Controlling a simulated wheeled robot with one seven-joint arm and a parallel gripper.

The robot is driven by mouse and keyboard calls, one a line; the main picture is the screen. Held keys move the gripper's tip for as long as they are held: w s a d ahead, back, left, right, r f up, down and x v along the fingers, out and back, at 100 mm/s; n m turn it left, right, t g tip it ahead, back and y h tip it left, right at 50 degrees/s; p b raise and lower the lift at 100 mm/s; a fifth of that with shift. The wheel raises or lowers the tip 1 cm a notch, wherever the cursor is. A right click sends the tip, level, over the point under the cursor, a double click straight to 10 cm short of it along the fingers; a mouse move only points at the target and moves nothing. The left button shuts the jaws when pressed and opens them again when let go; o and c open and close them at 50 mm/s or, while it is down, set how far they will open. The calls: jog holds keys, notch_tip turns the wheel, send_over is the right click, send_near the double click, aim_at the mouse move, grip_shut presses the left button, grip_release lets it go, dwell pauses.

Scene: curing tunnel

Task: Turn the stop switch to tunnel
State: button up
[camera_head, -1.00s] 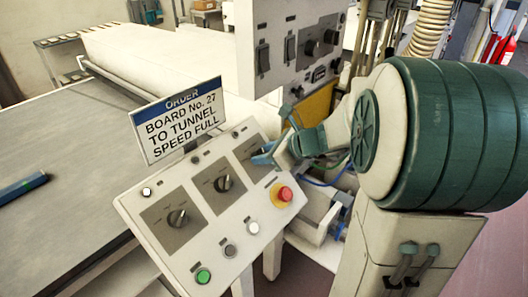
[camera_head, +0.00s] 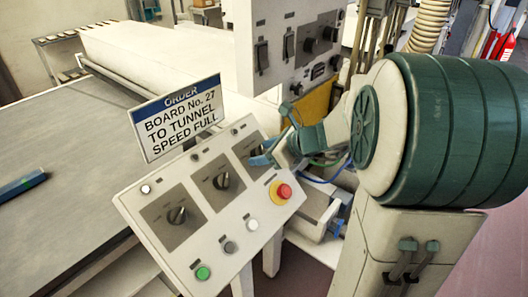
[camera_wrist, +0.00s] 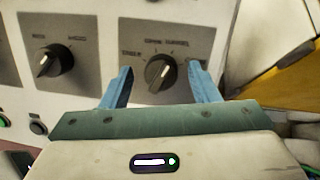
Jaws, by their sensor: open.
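The switch (camera_wrist: 160,72) is a dark rotary knob on a grey plate in the wrist view. Its small labels are blurred; one on the upper right seems to read TUNNEL. The knob's pointer leans up and to the right. My gripper (camera_wrist: 160,84) is open, with one blue finger on each side of the knob and a visible gap to both. I cannot tell how far the fingertips are from the panel. In the head view my gripper (camera_head: 262,157) is at the upper right plate of the sloped control panel (camera_head: 205,247) and hides most of that knob.
Two other knobs (camera_head: 177,215) (camera_head: 222,182) sit to the left. A red mushroom button (camera_head: 284,191), a green button (camera_head: 203,273) and pale buttons lie on the lower panel. The order sign (camera_head: 177,117) stands behind, reading board No. 27 to tunnel, speed full. An upright switch box (camera_head: 297,45) rises behind.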

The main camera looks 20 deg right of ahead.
jog(key=v, duration=1.3)
jog(key=shift+s+d, duration=0.2)
jog(key=shift+s, duration=0.15)
jog(key=shift+r, duration=0.15)
